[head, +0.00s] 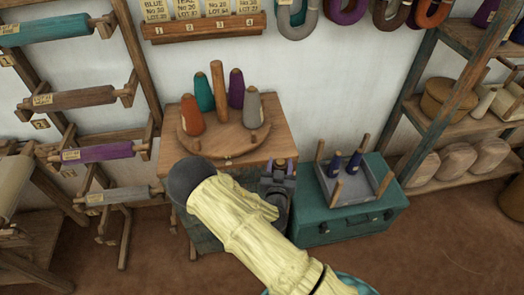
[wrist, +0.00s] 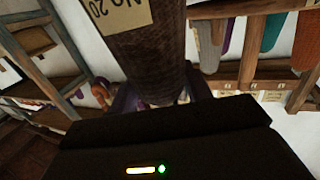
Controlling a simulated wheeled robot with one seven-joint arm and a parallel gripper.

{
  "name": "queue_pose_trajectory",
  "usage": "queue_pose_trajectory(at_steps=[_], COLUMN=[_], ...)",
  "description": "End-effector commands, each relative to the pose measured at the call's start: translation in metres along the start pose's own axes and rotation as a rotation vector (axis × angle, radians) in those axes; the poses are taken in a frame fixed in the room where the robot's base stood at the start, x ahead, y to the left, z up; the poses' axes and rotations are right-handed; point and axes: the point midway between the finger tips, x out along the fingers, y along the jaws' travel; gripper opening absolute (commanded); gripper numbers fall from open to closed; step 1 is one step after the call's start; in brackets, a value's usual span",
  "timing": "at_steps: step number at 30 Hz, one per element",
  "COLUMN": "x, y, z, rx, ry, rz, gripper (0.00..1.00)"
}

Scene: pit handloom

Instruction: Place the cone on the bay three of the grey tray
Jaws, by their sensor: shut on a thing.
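My gripper (head: 279,174) is in front of the wooden cabinet, left of the grey tray, and shut on a dark brown cone. In the wrist view the cone (wrist: 150,52) fills the upper middle, with a paper label reading No 20. In the head view mostly its tip shows between the jaws; the rest is hidden by my gripper and arm. The grey tray (head: 349,203) lies on a teal chest, with upright wooden pegs around it. Two dark blue cones (head: 354,163) stand near its back middle. I cannot read any bay numbers.
The teal chest (head: 365,221) stands right of the cabinet. A round wooden stand (head: 226,140) there holds orange, teal, purple and grey cones around a tall post. A shelf rack (head: 425,55) rises at right, a bobbin rack (head: 142,100) at left. Open floor lies in front right.

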Motion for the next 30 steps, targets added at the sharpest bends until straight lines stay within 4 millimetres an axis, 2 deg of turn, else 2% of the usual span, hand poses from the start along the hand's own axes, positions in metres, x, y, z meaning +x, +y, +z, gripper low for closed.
queue_pose_trajectory(at_steps=[1, 6, 12, 15, 20, 30], x=[-0.003, -0.016, -0.038, -0.048, -0.057, -0.057], y=[0.018, 0.062, 0.11, 0.128, 0.141, 0.14], z=[0.015, 0.053, 0.091, 0.104, 0.113, 0.113], rx=[-0.012, -0.011, -0.011, -0.009, -0.004, -0.003], ry=[-0.005, -0.006, -0.005, -0.003, 0.001, 0.003], rz=[0.001, -0.021, -0.049, -0.059, -0.068, -0.069], gripper=[0.07, 0.07, 0.07, 0.07, 0.07, 0.07])
